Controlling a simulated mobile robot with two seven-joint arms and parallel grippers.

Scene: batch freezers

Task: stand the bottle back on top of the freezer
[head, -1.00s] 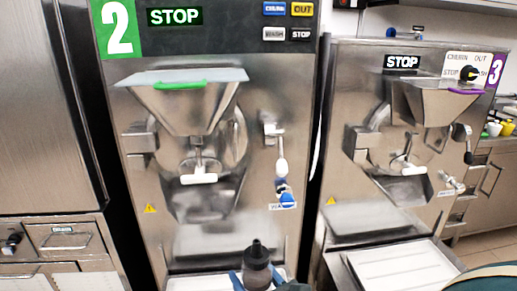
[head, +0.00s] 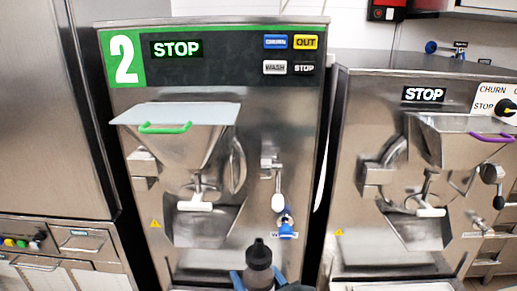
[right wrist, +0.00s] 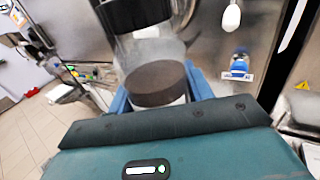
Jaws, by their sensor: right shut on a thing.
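A dark bottle with a black cap and nozzle (head: 258,266) stands upright at the bottom centre of the head view. My right gripper (head: 257,281), with blue fingers, is shut around it. In the right wrist view the bottle (right wrist: 156,83) is clear with dark contents and sits between the blue fingers (right wrist: 160,98). Freezer 2 (head: 300,130) is behind it, and its flat steel top (head: 215,20) now shows along the upper edge. The part of that top that shows is a thin strip. My left gripper is not in view.
Freezer 2 has a hopper with a green handle (head: 165,128) and a lever with a blue tag (head: 286,230) sticking out in front. Freezer 3 (head: 352,130) stands to the right with a purple-handled hopper. A steel cabinet (head: 30,110) is on the left.

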